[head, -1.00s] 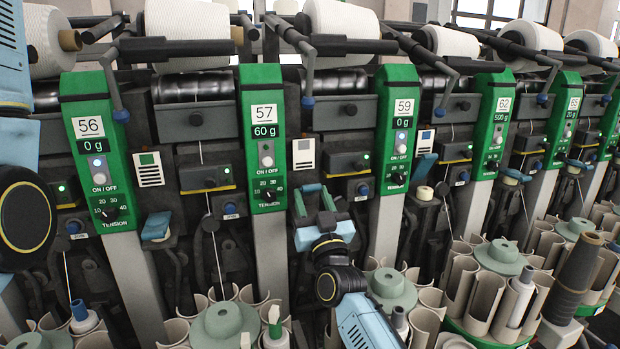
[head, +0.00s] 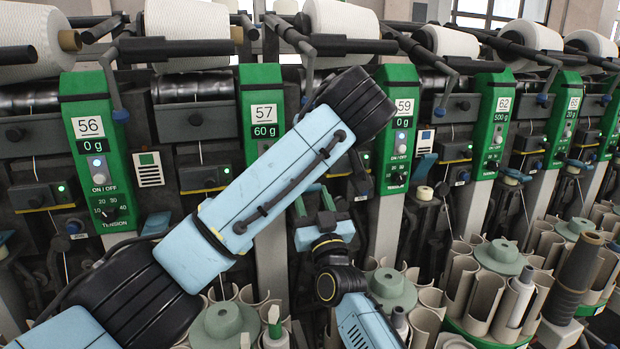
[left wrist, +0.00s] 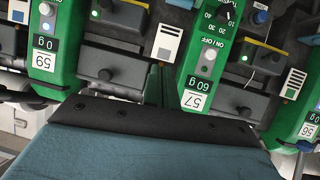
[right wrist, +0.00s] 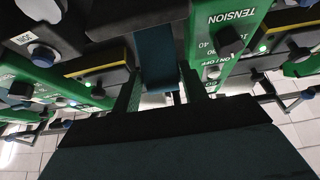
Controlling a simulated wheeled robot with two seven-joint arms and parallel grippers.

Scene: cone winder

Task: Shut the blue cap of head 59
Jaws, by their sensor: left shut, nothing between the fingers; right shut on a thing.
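The head 59 panel (head: 400,115) is green and stands right of centre in the head view; its number also shows in the left wrist view (left wrist: 43,62). My right gripper (head: 314,198) is low between panels 57 and 59. In the right wrist view its fingers (right wrist: 160,92) close on the sides of the dark blue cap (right wrist: 155,60), left of a panel marked TENSION. The cap's exact tilt is hard to tell. My left arm crosses the middle of the head view and hides its own gripper. In the left wrist view the left fingers (left wrist: 160,85) are together and empty, facing the panels.
Panel 57 (head: 262,105) is partly behind my left arm. White yarn cones (head: 343,20) sit above. Bobbin magazines (head: 390,288) and a tall dark cone (head: 575,275) fill the front.

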